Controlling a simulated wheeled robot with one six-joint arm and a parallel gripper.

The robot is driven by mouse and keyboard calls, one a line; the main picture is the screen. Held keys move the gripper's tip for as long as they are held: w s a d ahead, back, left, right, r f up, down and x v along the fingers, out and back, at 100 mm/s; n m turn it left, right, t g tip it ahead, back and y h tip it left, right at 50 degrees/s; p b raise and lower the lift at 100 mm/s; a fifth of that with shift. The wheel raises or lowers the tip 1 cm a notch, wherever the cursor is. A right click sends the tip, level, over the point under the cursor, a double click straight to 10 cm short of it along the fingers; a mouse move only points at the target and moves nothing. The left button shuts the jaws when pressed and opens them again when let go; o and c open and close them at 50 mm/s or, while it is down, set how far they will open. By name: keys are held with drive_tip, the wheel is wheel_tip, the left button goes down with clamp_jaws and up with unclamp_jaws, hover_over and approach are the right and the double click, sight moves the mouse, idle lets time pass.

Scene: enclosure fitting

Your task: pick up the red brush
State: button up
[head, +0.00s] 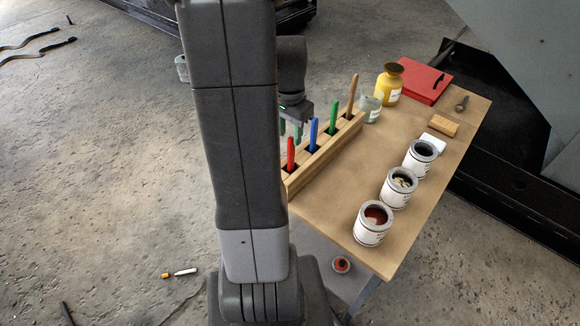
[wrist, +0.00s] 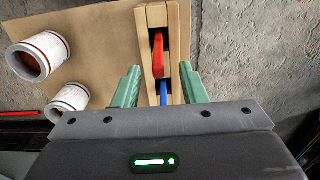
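The red brush (head: 291,154) stands upright in the nearest slot of a wooden rack (head: 346,137) at the left edge of the table. In the wrist view, the red brush (wrist: 158,58) shows between the fingertips, with the rack (wrist: 154,14) around it. My gripper (wrist: 160,72) is open and empty, with a green finger on either side of the rack. In the head view, my gripper (head: 291,130) is beside the rack, partly hidden by my arm. No contact with the brush shows.
A blue brush (head: 313,134), a green brush (head: 333,116) and a wooden-handled brush (head: 352,96) stand farther along the rack. Paint cans (head: 373,225) line the table's right side. A glass jar (head: 370,108), yellow bottle (head: 388,85) and red box (head: 425,81) are at the back.

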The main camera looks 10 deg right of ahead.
sight(290, 152)
drive_tip(key=shift+s+d+f, duration=0.1)
drive_tip(key=shift+f, duration=3.8)
clamp_jaws()
